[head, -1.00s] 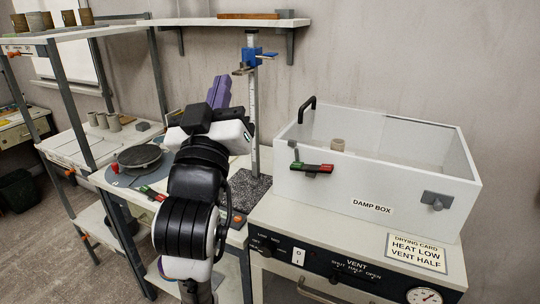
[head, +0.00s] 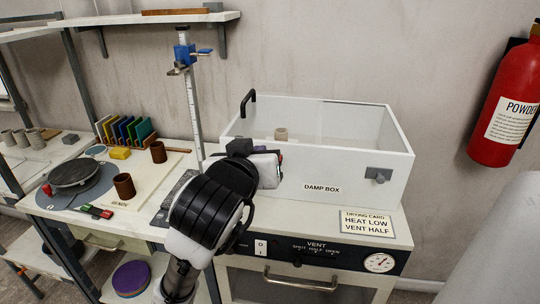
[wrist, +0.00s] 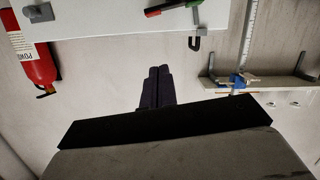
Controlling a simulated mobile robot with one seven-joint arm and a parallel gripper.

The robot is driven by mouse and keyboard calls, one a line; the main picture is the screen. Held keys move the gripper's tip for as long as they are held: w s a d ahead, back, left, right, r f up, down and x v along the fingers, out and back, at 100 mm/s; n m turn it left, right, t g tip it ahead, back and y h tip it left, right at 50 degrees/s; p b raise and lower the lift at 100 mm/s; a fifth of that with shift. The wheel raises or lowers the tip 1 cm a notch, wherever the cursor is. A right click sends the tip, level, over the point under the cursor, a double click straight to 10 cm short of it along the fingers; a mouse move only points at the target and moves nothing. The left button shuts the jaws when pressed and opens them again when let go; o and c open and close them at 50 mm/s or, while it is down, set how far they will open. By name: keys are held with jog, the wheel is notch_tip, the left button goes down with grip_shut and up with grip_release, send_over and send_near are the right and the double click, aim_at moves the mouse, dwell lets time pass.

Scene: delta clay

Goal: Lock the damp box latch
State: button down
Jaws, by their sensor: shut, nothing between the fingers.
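The white damp box (head: 340,165) stands on the cabinet, its label facing forward and a small cup (head: 281,134) inside. A black handle (head: 247,101) rises at its left end. In the head view my arm hides the box's front left, where the latch was visible earlier. The wrist view, tipped over, shows a red-and-green latch bar (wrist: 172,7) on the box edge at the top, with the black handle (wrist: 195,42) beside it. My gripper (wrist: 158,70) is shut and empty, its dark fingers apart from the latch. In the head view its end (head: 280,155) overlaps the box front.
A grey plate (head: 378,174) sits on the box's front right. Below are a drying card (head: 367,224), a vent panel (head: 310,250) and a dial (head: 379,262). A fire extinguisher (head: 505,105) hangs at right. A gauge post (head: 193,105) and worktable with cups stand at left.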

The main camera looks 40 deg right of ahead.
jog(key=p+x, duration=0.1)
jog(key=x, duration=0.2)
jog(key=f+p+x, duration=0.1)
jog(key=p+x, duration=0.1)
jog(key=x, duration=0.2)
jog(key=f+p+x, duration=0.1)
jog(key=x, duration=0.2)
jog(key=shift+s+d+f+p, duration=0.1)
jog(key=shift+s+f+p, duration=0.1)
jog(key=shift+p, duration=0.2)
jog(key=shift+d+f, duration=0.1)
jog(key=shift+f, duration=0.7)
